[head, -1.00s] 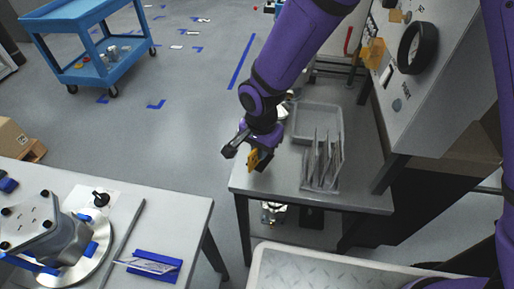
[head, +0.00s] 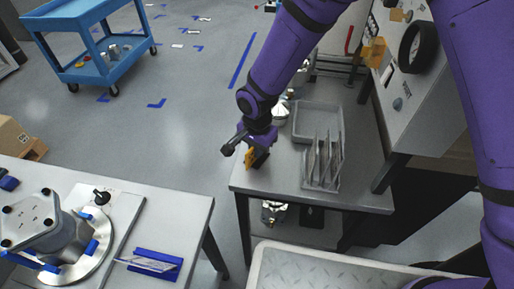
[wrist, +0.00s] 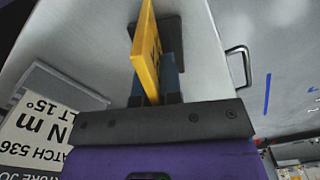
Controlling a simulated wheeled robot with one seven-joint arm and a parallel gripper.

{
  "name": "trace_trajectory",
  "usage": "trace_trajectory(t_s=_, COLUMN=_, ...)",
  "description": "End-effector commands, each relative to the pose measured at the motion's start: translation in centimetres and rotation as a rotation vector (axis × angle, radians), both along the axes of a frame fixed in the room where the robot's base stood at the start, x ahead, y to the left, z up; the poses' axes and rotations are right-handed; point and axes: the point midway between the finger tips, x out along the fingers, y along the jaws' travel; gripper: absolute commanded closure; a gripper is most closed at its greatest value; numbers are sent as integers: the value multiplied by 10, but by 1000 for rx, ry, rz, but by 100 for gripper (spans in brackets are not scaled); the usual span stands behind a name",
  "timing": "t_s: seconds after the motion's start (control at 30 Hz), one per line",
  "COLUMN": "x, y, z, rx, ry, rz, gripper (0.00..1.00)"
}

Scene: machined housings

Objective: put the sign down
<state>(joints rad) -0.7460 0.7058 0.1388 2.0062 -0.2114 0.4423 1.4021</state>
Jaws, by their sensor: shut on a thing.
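The sign is a small yellow plate (head: 250,158) with dark marking. It is at the front left corner of the grey bench (head: 280,180). My gripper (head: 256,150) reaches down over that corner and is shut on the sign. In the wrist view the yellow sign (wrist: 147,55) stands upright between the two fingers (wrist: 153,90). A dark square patch, perhaps its base, shows beside and below it over the pale bench top. I cannot tell whether the sign touches the bench.
A grey tray (head: 318,124) and a rack of upright plates (head: 322,165) stand right of my gripper. A machine panel (head: 405,70) rises at the bench's right. Another table (head: 180,215) with a flanged housing is at left. Open floor lies between.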

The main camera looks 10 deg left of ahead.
Motion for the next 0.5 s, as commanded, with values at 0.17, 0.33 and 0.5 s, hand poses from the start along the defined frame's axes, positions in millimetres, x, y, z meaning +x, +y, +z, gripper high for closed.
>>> trace_trajectory(t_s=0.17, x=0, y=0, z=-1, rx=0, ry=0, rz=0, gripper=68)
trace_trajectory(t_s=0.33, x=0, y=0, z=-1, rx=0, ry=0, rz=0, gripper=68)
trace_trajectory(t_s=0.5, x=0, y=0, z=2, rx=0, ry=0, rz=0, gripper=68)
